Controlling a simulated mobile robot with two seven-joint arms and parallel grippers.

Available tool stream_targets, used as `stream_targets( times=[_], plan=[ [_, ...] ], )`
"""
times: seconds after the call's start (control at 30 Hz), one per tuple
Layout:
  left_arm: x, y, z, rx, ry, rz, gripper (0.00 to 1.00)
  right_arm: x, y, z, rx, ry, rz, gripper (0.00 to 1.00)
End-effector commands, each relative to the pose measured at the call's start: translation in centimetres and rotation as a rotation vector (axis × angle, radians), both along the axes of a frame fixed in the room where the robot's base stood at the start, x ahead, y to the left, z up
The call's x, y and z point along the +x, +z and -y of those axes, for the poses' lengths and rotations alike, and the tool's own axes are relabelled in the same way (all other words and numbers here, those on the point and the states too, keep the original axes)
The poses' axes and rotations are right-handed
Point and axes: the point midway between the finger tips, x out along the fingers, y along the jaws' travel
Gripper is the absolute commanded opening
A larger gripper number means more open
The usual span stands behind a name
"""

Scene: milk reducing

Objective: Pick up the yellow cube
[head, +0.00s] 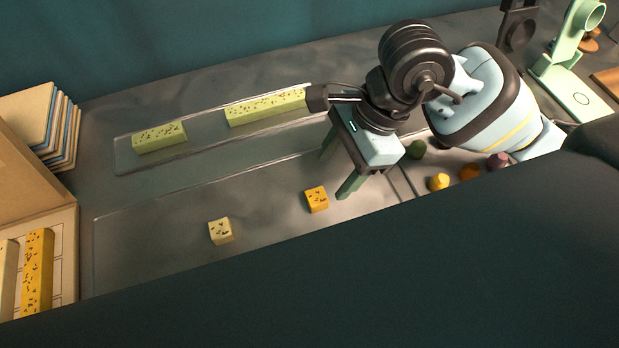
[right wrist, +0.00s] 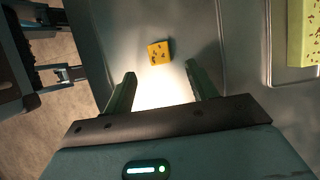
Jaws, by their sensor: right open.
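The yellow cube (head: 316,199) is a small orange-yellow block with dark specks, lying on the front tray in the head view. In the right wrist view the yellow cube (right wrist: 159,52) lies beyond the fingertips, roughly centred between them. My right gripper (head: 336,175) is open and empty, just right of the cube; its two green fingers also show in the right wrist view (right wrist: 160,84). A paler cream-yellow cube (head: 220,231) with dark specks lies to the left on the same tray.
Long speckled pale-green bars (head: 160,137) lie on the back tray (head: 205,150). Small round coloured pieces (head: 438,182) sit right of my gripper. A wooden box (head: 66,240) with speckled bars stands at left. The front tray (head: 150,225) is mostly clear.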

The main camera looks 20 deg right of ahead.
Motion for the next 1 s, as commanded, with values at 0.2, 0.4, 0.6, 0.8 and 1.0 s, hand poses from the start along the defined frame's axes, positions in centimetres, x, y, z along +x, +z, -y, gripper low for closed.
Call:
stream_targets(
  times=[0.2,0.4,0.6,0.8,1.0],
  plan=[
    [-0.2,-0.2,0.0,0.001,-0.003,-0.006,0.36,0.1,-0.1,0.2,-0.016,0.0,0.01,0.57],
    [-0.8,-0.5,0.0,0.002,-0.003,-0.019,0.36,0.1,-1.8,-0.6,-0.013,0.001,0.008,0.57],
    [-1.0,-0.6,0.0,0.002,-0.003,-0.024,0.36,0.1,-2.4,-0.9,-0.013,0.0,0.01,0.57],
    [-0.7,-0.1,0.0,0.002,-0.004,-0.014,0.36,-0.2,-4.3,-1.9,-0.011,0.001,0.005,0.57],
    [-0.5,0.0,-0.1,0.002,-0.003,-0.011,0.36,-0.2,-6.6,-2.9,-0.011,0.001,0.007,0.57]
  ],
)
